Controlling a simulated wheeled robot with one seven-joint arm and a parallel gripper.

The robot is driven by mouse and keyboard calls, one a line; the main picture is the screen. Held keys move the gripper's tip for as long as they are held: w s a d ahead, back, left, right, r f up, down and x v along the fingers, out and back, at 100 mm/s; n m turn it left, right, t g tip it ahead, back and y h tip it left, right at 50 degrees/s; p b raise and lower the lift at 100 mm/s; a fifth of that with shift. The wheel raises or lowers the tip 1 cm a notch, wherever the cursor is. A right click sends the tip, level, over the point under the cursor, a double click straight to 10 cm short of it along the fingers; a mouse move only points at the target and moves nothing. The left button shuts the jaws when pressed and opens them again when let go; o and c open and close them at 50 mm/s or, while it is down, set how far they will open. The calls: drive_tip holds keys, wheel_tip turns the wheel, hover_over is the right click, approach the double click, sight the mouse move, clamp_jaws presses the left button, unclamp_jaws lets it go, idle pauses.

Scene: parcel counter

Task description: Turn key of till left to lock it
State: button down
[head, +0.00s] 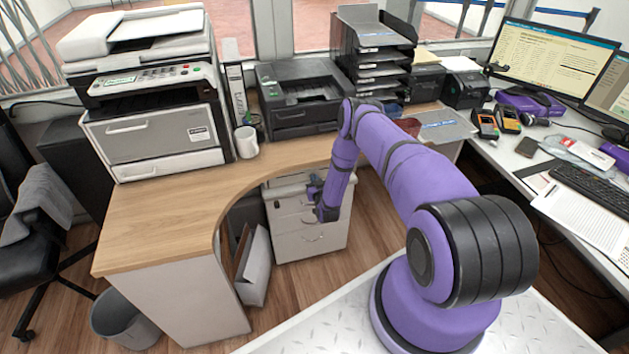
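A pale drawer unit (290,245) with metal handles stands under the wooden counter. It is the only drawer unit I see near my gripper, and I cannot tell if it is the till. A small dark spot (277,204) sits at the upper left of its front, perhaps a lock; no key can be made out. My gripper (317,199) hangs below the counter edge, in front of the right part of the drawer unit and to the right of the dark spot. It covers part of the drawer fronts. It is too small and dark to tell whether its fingers are open or touching anything.
The wooden counter (165,205) curves around above the drawer unit. It bears a large printer (155,125), a white mug (246,142), a black printer (300,100) and stacked trays (375,50). A desk with monitors is right.

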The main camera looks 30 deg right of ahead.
idle(0.4)
drive_tip(key=n, duration=0.5)
drive_tip(key=shift+a+n, duration=0.25)
drive_tip(key=shift+n, duration=0.15)
drive_tip(key=n, duration=0.4)
drive_tip(key=shift+w+f, duration=0.1)
drive_tip(key=shift+f, duration=0.05)
drive_tip(key=shift+n, duration=1.4)
drive_tip(key=c, duration=1.3)
unclamp_jaws()
drive_tip(key=v, duration=1.1)
